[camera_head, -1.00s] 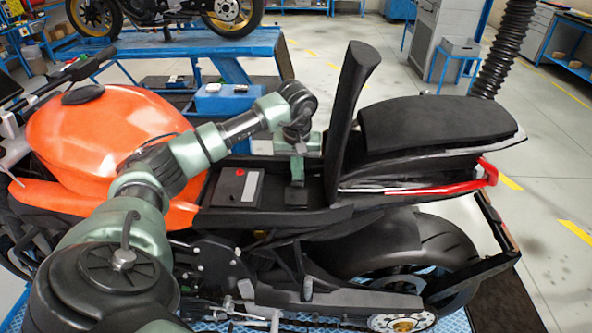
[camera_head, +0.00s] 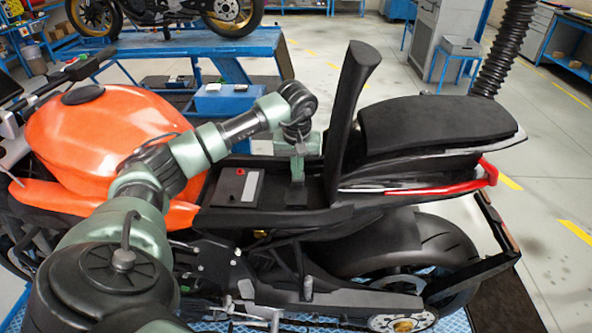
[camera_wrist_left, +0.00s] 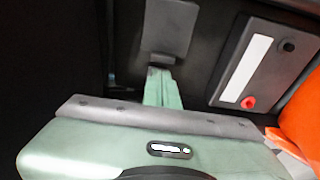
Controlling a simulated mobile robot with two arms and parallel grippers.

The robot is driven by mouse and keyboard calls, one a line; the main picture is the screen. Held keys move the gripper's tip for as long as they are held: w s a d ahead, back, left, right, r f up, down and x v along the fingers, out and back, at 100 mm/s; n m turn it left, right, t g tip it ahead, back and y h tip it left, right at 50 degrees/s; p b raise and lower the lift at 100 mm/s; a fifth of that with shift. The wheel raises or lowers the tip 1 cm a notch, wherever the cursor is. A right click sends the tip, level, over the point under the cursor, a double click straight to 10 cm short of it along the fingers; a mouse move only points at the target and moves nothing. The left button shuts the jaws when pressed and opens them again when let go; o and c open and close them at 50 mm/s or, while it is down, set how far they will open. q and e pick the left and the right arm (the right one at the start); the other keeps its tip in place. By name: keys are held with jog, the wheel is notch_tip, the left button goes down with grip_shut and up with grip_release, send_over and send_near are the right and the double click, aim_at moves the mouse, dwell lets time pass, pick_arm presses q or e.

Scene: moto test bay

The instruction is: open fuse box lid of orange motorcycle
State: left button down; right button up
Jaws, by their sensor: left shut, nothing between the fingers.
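The orange motorcycle (camera_head: 105,130) stands across the head view, with its bay under the seat uncovered. The fuse box lid (camera_head: 296,197) is a small dark square in that bay, right of the battery. In the left wrist view the lid (camera_wrist_left: 168,28) is a flat dark grey panel just beyond the fingertips. My left gripper (camera_head: 297,180) reaches down into the bay, shut and empty, with its tips at the lid's edge. The green fingers also show in the wrist view (camera_wrist_left: 160,85). I cannot tell whether they touch the lid. My right gripper is not in view.
The battery (camera_head: 238,186) has a pale label and a red terminal. The raised seat (camera_head: 352,110) stands upright right of my gripper, with the rear seat (camera_head: 435,120) behind it. A blue bench (camera_head: 190,50) and a blue box (camera_head: 226,98) stand beyond the motorcycle.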

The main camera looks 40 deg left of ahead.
pick_arm(q)
jog(key=shift+f, duration=0.1)
jog(key=shift+s+b+x, duration=0.2)
jog(key=shift+b+x, duration=0.8)
jog(key=shift+x, duration=0.35)
jog(key=shift+d+f, duration=0.1)
jog(key=shift+d, duration=0.1)
